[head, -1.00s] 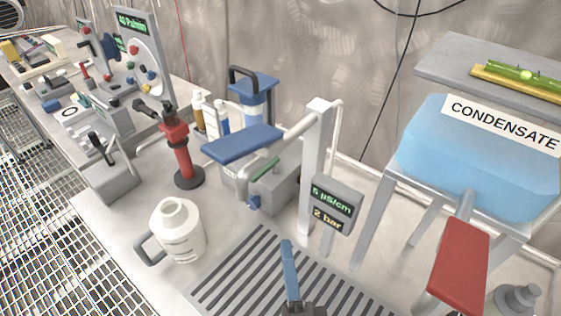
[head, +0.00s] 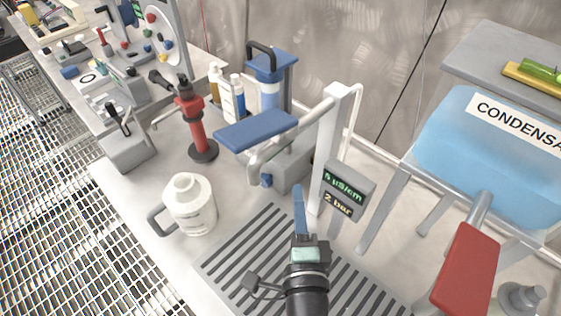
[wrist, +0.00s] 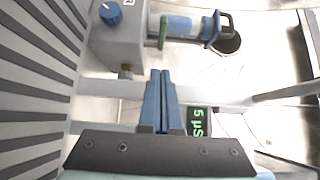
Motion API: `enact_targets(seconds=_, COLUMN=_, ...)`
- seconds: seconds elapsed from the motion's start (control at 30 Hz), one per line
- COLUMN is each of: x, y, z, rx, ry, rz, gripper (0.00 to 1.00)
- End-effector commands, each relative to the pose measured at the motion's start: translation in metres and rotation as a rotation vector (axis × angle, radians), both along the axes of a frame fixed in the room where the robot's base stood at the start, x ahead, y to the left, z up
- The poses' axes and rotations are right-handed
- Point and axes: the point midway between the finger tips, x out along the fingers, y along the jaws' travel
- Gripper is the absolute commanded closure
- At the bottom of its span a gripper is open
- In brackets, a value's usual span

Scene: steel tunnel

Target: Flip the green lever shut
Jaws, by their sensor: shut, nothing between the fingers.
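In the head view the grey box (head: 290,168) is partly covered by a blue paddle and white pipe, and I cannot make out the lever there. My gripper (head: 298,190) has its blue fingers together, empty, above the slotted drain grate and in front of the box. In the wrist view my gripper (wrist: 160,74) points toward the box and lever, apart from both.
The blue paddle (head: 256,130) and white post (head: 330,140) stand close to the box. A display (head: 345,188) is right of my fingers. A white jug (head: 190,205) is left of the slotted grate (head: 225,262). A red paddle (head: 467,268) is at right.

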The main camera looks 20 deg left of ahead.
Motion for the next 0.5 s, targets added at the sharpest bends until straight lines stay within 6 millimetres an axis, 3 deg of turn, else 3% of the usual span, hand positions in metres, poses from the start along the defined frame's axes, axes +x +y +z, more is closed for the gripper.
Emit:
enact_targets(seconds=0.27, x=0.046, y=0.022, z=0.003, rx=0.001, ry=0.000, rz=0.002, gripper=1.00)
enact_targets(seconds=0.5, x=0.054, y=0.052, z=0.001, rx=0.000, ry=0.001, rz=0.003, gripper=1.00)
